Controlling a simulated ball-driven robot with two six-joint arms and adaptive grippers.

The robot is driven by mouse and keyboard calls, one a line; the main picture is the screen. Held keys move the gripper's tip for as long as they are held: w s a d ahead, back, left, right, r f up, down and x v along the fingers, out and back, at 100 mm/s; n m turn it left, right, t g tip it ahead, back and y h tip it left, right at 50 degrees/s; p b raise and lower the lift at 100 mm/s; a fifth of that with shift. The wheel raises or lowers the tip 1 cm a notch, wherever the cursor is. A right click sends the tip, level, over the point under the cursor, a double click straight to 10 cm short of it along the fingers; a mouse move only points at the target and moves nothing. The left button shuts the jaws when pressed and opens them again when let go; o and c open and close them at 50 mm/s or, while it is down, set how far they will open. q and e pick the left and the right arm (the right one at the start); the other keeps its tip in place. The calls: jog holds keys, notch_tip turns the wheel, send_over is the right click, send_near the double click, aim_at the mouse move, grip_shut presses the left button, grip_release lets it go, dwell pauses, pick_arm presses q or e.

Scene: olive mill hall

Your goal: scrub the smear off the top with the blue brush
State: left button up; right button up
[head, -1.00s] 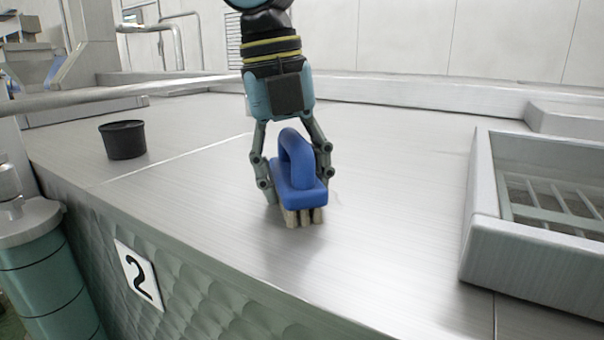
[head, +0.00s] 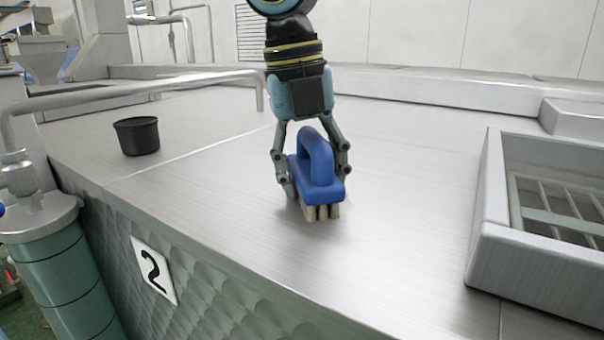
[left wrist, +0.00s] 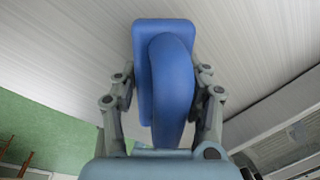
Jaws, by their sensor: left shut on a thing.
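The blue brush (head: 318,172) has an arched handle and pale bristles pointing down. My left gripper (head: 313,170) is shut on it, with one finger on each side. The bristles are at the steel top (head: 400,220), touching it or very close; I cannot tell which. In the left wrist view the brush (left wrist: 170,80) sits between the fingers of my left gripper (left wrist: 165,105). I see no smear on the visible top; the patch under the brush is hidden. My right gripper is not in view.
A black tub (head: 137,137) stands on the top at the left. A steel tray with a slatted bottom (head: 480,240) stands at the right. A bent pipe (head: 150,88) crosses at the left above a green cylinder (head: 65,285). A number 2 plate (head: 154,270) is on the front face.

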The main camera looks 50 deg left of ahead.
pick_arm(q)
jog(key=shift+w+a+r, duration=0.1)
jog(key=shift+w+a, duration=0.1)
jog(key=shift+w, duration=0.45)
jog(key=shift+w+a+f, duration=0.1)
jog(key=shift+w+a, duration=0.1)
jog(key=shift+w, duration=0.5)
jog(key=shift+w+a+r, duration=0.1)
jog(key=shift+w+a, duration=0.1)
jog(key=shift+w, duration=0.45)
jog(key=shift+r, duration=3)
notch_tip(320, 180, up, 3)
